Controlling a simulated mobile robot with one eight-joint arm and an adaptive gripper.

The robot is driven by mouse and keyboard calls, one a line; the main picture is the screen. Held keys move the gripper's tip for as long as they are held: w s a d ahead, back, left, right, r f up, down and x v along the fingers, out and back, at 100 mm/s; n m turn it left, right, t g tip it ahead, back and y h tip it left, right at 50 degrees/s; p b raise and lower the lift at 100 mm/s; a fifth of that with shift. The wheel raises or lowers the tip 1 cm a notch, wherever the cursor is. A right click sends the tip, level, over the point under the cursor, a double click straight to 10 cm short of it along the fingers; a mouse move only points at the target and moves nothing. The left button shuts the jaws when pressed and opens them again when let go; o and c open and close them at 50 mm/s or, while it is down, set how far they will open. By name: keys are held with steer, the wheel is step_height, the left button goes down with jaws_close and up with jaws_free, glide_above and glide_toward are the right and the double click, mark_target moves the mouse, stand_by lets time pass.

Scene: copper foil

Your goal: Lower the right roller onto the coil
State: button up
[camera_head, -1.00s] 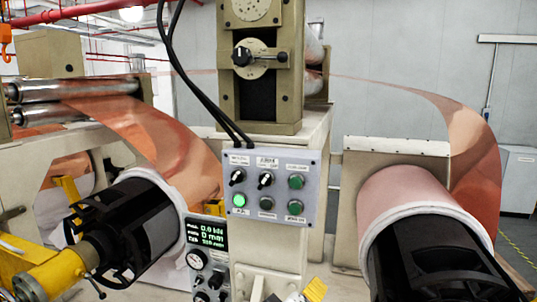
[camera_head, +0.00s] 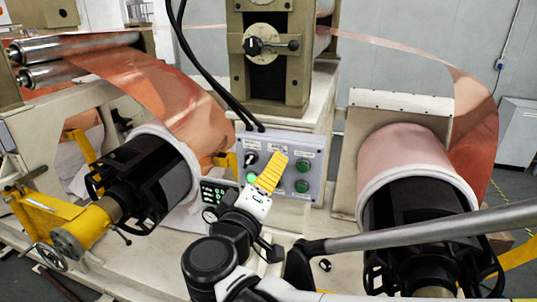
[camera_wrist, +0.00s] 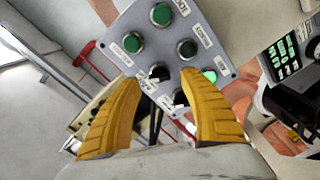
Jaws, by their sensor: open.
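The right coil (camera_head: 405,160) is wound copper foil with a white edge on a black core. A copper strip (camera_head: 470,115) rises from it to the machine's column. I cannot clearly make out a separate roller at this coil. The grey control panel (camera_head: 316,150) has green buttons and two black rotary switches. My gripper (camera_head: 274,165) is in front of the panel and hides its middle. In the wrist view my yellow fingers (camera_wrist: 159,78) are apart and empty. The middle rotary switch (camera_wrist: 155,73) appears between their tips, and the left one (camera_wrist: 180,97) is lower. Contact cannot be told.
The left coil's black core (camera_head: 145,175) and a yellow handwheel support (camera_head: 80,235) stand at left. Metal rollers (camera_head: 85,60) are above. Black cables (camera_head: 205,80) hang over the panel. A small display (camera_head: 214,193) sits at the panel's lower left. A lit green button (camera_wrist: 209,76) is beside my right finger.

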steer(key=shift+x, duration=1.35)
jaws_close()
